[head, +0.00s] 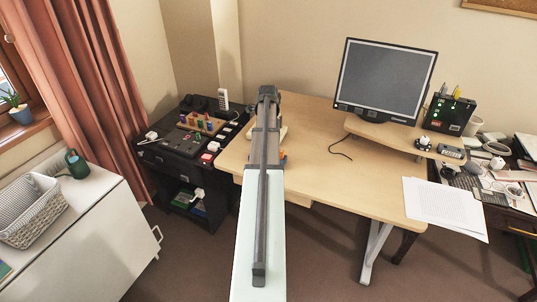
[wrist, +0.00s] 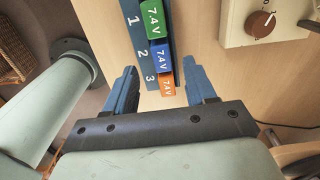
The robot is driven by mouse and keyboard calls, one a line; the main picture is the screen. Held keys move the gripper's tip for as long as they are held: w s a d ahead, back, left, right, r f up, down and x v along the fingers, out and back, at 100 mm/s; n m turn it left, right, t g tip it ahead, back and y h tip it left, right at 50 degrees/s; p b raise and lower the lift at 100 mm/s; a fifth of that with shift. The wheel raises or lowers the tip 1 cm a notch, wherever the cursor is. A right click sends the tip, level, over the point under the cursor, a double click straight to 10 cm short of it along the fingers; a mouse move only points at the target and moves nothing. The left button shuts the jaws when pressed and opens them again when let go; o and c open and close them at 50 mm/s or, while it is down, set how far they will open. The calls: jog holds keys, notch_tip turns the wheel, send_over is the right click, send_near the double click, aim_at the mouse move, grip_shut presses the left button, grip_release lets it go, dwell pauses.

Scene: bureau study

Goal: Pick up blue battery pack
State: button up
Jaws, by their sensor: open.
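The blue battery pack (wrist: 161,58), marked 7.4V, sits in a dark blue rack (wrist: 136,42) beside the number 2 in the wrist view. A green pack (wrist: 155,22) is beside number 1 and an orange pack (wrist: 167,86) beside number 3. My gripper (wrist: 163,72) is open and empty, its two blue fingers on either side of the line of packs. The orange pack lies between the fingers; the blue one is just past the fingertips. In the head view my arm covers the rack, leaving only a small orange patch at its right edge.
The rack is on the wooden desk (head: 330,172). A pale box with a brown knob (wrist: 261,23) stands to the right in the wrist view. The desk's middle is mostly clear.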

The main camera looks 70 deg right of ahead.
notch_tip(320, 180, down, 4)
jog(key=shift+s+d+f, duration=0.1)
jog(key=shift+d+f, duration=0.05)
jog(key=c, duration=1)
